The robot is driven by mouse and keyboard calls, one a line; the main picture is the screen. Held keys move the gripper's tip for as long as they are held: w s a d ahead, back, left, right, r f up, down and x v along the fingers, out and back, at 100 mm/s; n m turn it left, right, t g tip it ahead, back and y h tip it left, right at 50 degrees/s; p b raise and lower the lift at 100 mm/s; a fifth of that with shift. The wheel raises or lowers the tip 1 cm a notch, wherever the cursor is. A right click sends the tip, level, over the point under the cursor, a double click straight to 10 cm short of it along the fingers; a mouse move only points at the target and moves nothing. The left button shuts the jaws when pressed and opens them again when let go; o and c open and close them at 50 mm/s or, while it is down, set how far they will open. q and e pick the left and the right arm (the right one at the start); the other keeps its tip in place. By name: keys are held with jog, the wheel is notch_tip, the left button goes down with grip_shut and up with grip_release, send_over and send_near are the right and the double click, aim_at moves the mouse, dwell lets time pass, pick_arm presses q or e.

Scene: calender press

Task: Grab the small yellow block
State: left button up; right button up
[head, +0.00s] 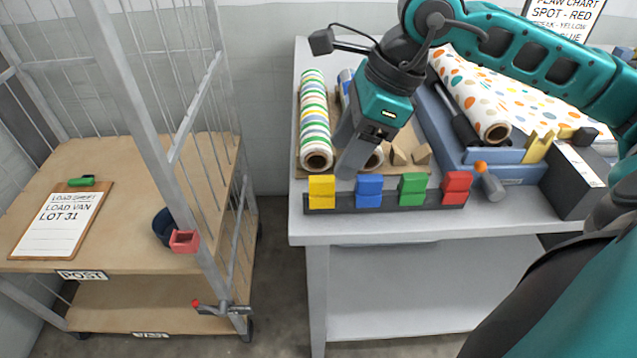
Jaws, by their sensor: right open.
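The small yellow block (321,191) stands at the left end of a dark rack strip (385,202) along the front edge of the grey table. Blue (369,190), green (412,188) and red (456,188) blocks stand to its right in the same row. My right gripper (350,160) points down above and behind the row, right of the yellow block and apart from it. Its jaws are open and no object shows in them. My left gripper is out of view.
A striped roll (315,120) lies behind the yellow block. A blue press with a dotted roll (480,100) stands at the back right; a dark box (575,182) is at the right. A caged wooden cart (130,235) stands left, across a gap. The space above the yellow block looks clear.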

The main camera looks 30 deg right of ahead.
aim_at(327, 178)
jog(key=x, duration=0.8)
jog(key=shift+w+a+f, duration=0.15)
jog(key=shift+f, duration=0.15)
grip_shut()
jog(key=shift+r, duration=0.1)
